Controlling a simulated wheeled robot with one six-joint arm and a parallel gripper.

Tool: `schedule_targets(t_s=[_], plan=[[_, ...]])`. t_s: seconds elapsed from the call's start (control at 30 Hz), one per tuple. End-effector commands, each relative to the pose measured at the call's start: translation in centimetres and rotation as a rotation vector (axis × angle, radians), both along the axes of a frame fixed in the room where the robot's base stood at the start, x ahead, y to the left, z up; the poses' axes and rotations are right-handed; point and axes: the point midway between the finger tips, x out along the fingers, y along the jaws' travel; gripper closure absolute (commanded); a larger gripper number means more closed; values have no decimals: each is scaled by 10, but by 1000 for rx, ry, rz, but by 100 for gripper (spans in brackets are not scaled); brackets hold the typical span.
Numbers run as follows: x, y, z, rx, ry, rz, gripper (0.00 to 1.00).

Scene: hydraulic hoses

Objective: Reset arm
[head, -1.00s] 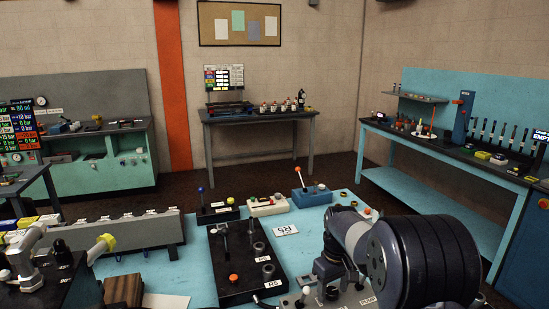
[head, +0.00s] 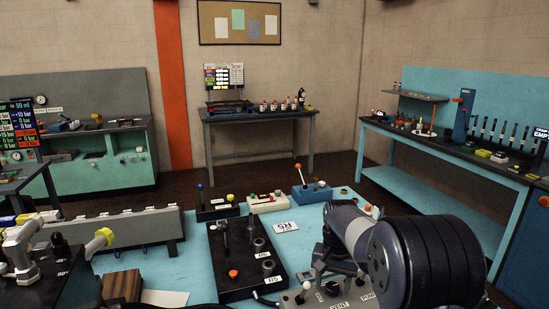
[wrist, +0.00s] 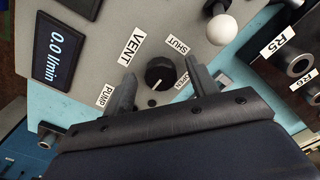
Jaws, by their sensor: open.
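My gripper (wrist: 160,68) is open in the wrist view, its two dark fingers pointing at a grey-white control panel (wrist: 90,50). A black round knob (wrist: 160,73) on the panel shows between the fingertips; I cannot tell whether they touch it. Labels VENT, PUMP and SHUT surround the fingers, and another label is partly covered by the right finger. In the head view my arm (head: 420,262) reaches in from the lower right over the panel (head: 315,296). The arm hides part of the panel there.
A white ball-topped lever (wrist: 221,29) stands close to the right finger. A flow display (wrist: 65,52) reads 0.0 l/min. A black block (head: 240,270) with ports and a lever sits left of the panel on the blue bench (head: 190,262). Another blue bench (head: 430,190) stands at the right.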

Motion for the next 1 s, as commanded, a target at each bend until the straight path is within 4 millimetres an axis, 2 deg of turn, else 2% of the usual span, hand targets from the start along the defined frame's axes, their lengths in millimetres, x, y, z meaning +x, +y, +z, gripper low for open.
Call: schedule_targets(t_s=[0.7, 0.83, 1.0], plan=[[1, 2, -1, 1, -1, -576, 45], [1, 2, 0, 1, -1, -646, 45], [2, 2, 15, 1, -1, -641, 45]])
